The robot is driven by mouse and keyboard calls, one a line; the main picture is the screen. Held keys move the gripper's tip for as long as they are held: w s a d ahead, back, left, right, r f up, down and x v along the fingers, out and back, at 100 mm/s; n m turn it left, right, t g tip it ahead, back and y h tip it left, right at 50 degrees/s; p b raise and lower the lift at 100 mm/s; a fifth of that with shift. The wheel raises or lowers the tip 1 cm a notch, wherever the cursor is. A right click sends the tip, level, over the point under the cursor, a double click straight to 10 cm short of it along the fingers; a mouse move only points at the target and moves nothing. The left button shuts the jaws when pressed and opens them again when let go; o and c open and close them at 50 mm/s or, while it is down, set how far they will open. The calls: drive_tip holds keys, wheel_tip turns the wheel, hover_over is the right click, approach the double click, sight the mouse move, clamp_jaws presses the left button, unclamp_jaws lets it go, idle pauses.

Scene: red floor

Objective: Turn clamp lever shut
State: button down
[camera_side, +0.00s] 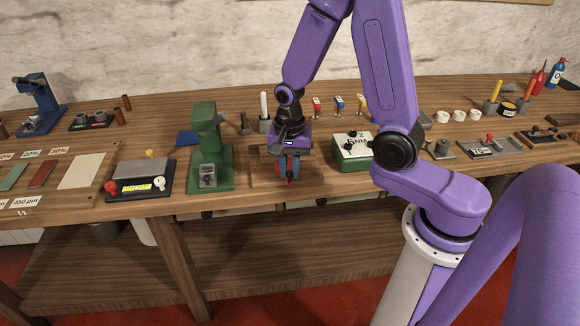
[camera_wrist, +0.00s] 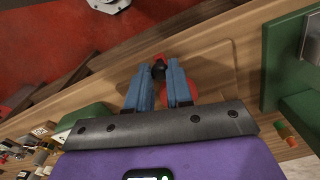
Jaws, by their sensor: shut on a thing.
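My gripper (camera_side: 287,172) points down at the front of the bench, between the green press and the green-and-white box. In the wrist view its two blue fingers (camera_wrist: 158,78) are closed around a black knob (camera_wrist: 158,69). Red parts (camera_wrist: 192,91) show beside and behind the fingers; they look like the clamp lever and its body. In the side view a little red (camera_side: 290,182) shows at the fingertips. Most of the clamp is hidden by my fingers and palm, so the lever's angle cannot be told.
The green press (camera_side: 205,150) stands close on the left. The green-and-white box (camera_side: 352,150) with black knobs stands on the right. A shallow wooden board (camera_side: 258,178) lies under my gripper. The bench's front edge is near.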

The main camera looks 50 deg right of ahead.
drive_tip(key=c, duration=1)
unclamp_jaws()
drive_tip(key=shift+w, duration=0.1)
drive_tip(key=shift+r, duration=0.1)
wheel_tip(320, 180, up, 17)
drive_tip(key=shift+r, duration=0.15)
drive_tip(key=s+a+f+n, duration=0.1)
drive_tip(key=s+f+n, duration=0.1)
drive_tip(key=s+n, duration=0.4)
drive_tip(key=s+a+f+n, duration=0.2)
drive_tip(key=s+n, duration=0.5)
drive_tip(key=n, duration=0.3)
drive_tip(key=s+a+f+n, duration=0.1)
drive_tip(key=s+f+n, duration=0.1)
drive_tip(key=s+n, duration=0.5)
drive_tip(key=shift+s+a+f+n, duration=0.1)
drive_tip(key=shift+s+a+n, duration=0.05)
drive_tip(key=shift+n, duration=0.65)
